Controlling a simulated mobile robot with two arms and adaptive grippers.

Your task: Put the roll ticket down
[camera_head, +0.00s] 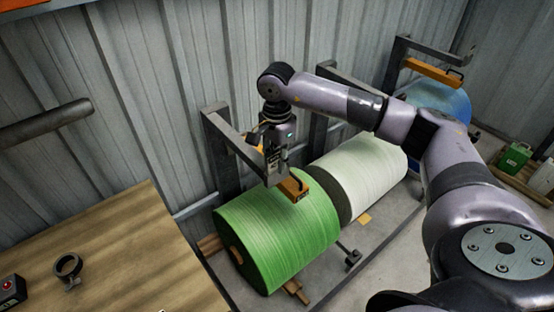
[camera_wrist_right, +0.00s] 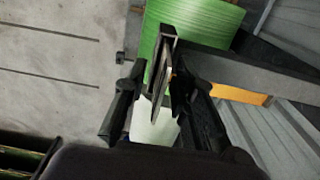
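My right gripper (camera_head: 276,176) points down over the green roll (camera_head: 290,235), by the end of the grey stand arm (camera_head: 232,130) and an orange block (camera_head: 296,187). In the right wrist view the dark fingers (camera_wrist_right: 155,90) stand on either side of a thin, dark-edged plate (camera_wrist_right: 168,65). I cannot tell whether they grip it, or whether it is the roll ticket. No ticket shows clearly in either view. The green roll fills the top of that view (camera_wrist_right: 205,22), and a white patch (camera_wrist_right: 150,125) shows between the fingers. My left gripper is out of view.
A white roll (camera_head: 360,175) lies beside the green one, and a blue roll (camera_head: 437,100) lies farther back. A corrugated wall (camera_head: 150,90) stands behind.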

